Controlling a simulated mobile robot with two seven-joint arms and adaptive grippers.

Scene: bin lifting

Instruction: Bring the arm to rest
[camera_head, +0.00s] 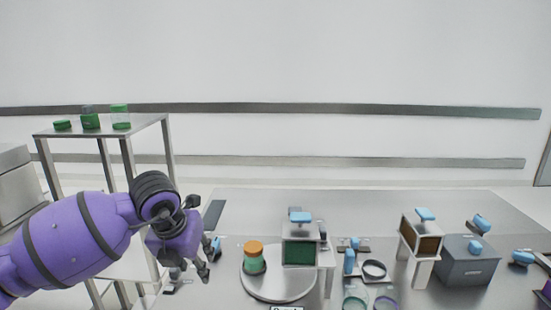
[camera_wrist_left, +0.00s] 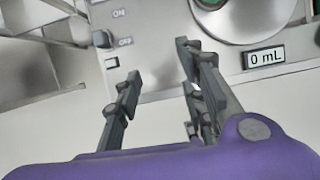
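My left arm (camera_head: 80,238) is purple and comes in from the left in the head view. Its gripper (camera_head: 188,277) hangs over the front left part of the steel table, fingers pointing down. In the left wrist view the gripper (camera_wrist_left: 158,85) has its fingers spread, with nothing between them. It is apart from the round plate (camera_head: 262,293) to its right, which carries a green jar with an orange lid (camera_head: 254,258).
The steel table (camera_head: 370,205) holds a device with a green window (camera_head: 299,251), a brown-fronted stand (camera_head: 421,240) and a grey box (camera_head: 467,262). A shelf (camera_head: 100,131) at the left carries green containers. A "0 mL" display (camera_wrist_left: 264,58) and ON/OFF labels show in the wrist view.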

